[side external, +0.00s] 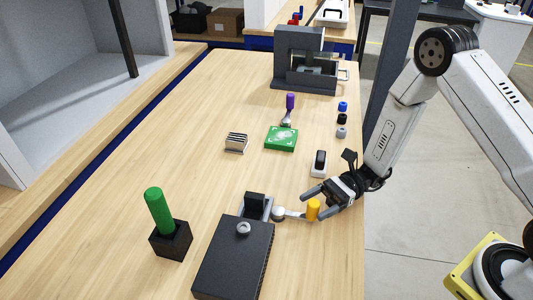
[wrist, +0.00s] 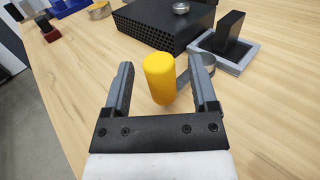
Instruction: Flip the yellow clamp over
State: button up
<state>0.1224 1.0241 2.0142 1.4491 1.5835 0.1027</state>
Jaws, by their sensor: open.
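The yellow clamp (side external: 313,209) is a short yellow cylinder handle at the right end of a metal arm (side external: 289,213) that reaches left toward a grey fixture. In the wrist view the yellow handle (wrist: 160,78) stands upright between my gripper's two fingers, with gaps on both sides. My gripper (side external: 311,199) is open around the handle and comes from the right; it also shows in the wrist view (wrist: 162,85). The lower end of the metal arm is partly hidden behind the handle and right finger.
A black perforated box (side external: 235,262) and a grey frame with a black block (side external: 255,204) lie just left of the clamp. A green cylinder in a black holder (side external: 171,240) stands farther left. A white-and-black switch (side external: 319,163) and green board (side external: 281,138) lie behind.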

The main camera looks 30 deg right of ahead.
aim_at(309, 209)
jog(key=shift+a, duration=1.5)
grip_shut()
dwell(0.4)
